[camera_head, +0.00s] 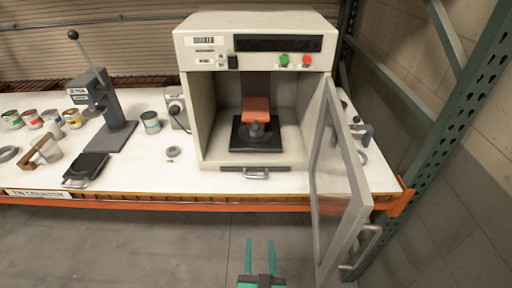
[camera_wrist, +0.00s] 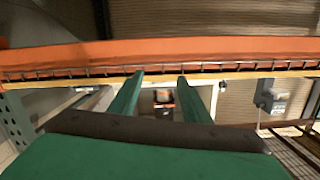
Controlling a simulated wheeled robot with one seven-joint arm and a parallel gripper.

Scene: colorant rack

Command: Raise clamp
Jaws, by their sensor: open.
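The clamp (camera_head: 256,110) is an orange block with a grey foot under it, inside the open chamber of a cream machine (camera_head: 187,50). Its foot is over a dark square base plate (camera_head: 256,147); I cannot tell whether they touch. No can shows between them. My gripper (camera_head: 260,242) has green fingers, spread apart and empty. It is in front of the bench, below the machine in the head view. In the wrist view my gripper (camera_wrist: 160,85) shows both fingers apart, with a small orange patch, perhaps the clamp, far off between them.
The machine's door (camera_head: 322,180) is swung open toward the front right. Green (camera_head: 284,59) and red (camera_head: 307,60) buttons are on its front panel. A lever press (camera_head: 110,110) and several paint cans (camera_head: 73,118) stand at left. The orange shelf beam (camera_head: 200,200) runs along the bench front.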

